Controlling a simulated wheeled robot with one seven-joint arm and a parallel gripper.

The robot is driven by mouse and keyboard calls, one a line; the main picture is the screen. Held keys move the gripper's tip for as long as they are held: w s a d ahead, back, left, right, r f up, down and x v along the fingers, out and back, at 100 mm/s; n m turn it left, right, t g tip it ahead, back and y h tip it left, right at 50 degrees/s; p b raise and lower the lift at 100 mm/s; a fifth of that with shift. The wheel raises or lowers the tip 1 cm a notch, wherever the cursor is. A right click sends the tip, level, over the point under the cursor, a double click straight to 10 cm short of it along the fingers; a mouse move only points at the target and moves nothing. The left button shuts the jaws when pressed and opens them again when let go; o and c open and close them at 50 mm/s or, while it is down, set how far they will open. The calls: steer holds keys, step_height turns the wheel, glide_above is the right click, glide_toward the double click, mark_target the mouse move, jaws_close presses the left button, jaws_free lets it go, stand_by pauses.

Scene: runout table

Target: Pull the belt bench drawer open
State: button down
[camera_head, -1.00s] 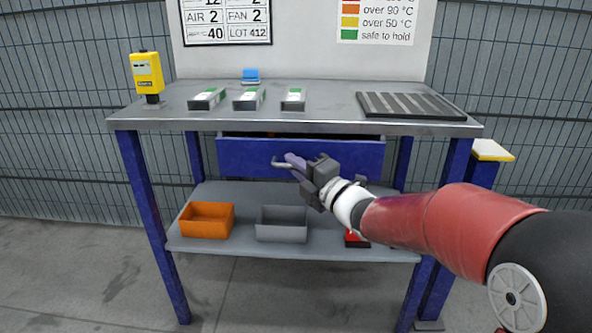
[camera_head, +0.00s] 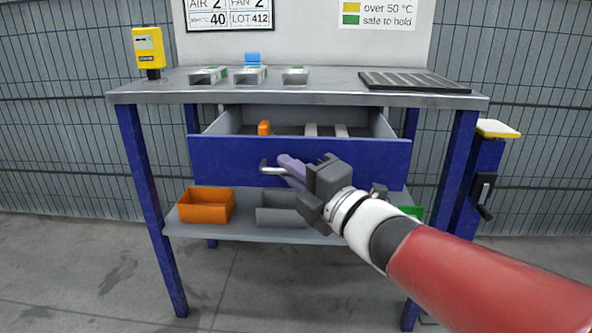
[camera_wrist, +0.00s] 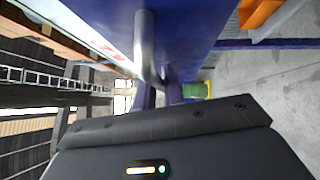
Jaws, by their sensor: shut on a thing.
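The blue belt bench drawer (camera_head: 230,158) stands well out from under the bench top (camera_head: 320,93) in the head view. Inside it are an orange item (camera_head: 264,128) and two pale items (camera_head: 325,131). My gripper (camera_head: 284,168) is at the drawer front, with its purple fingers shut on the metal bar handle (camera_head: 268,169). The left end of the handle shows; the rest is hidden behind the fingers. In the wrist view the handle (camera_wrist: 146,45) runs down to the fingers beside the blue drawer front (camera_wrist: 185,30).
The lower shelf holds an orange bin (camera_head: 206,206) and a grey bin (camera_head: 280,212). On the bench top are a yellow device (camera_head: 149,50), several small boxes (camera_head: 250,76) and a dark ribbed mat (camera_head: 413,82). A blue post (camera_head: 480,175) stands to the right.

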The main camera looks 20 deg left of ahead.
steer(key=c, duration=1.8)
jaws_free()
steer(key=shift+o, duration=0.2)
steer(key=shift+d, duration=0.1)
steer(key=v, duration=0.7)
steer(key=shift+s+d, duration=0.25)
steer(key=shift+d, duration=0.05)
steer(key=shift+f, duration=0.1)
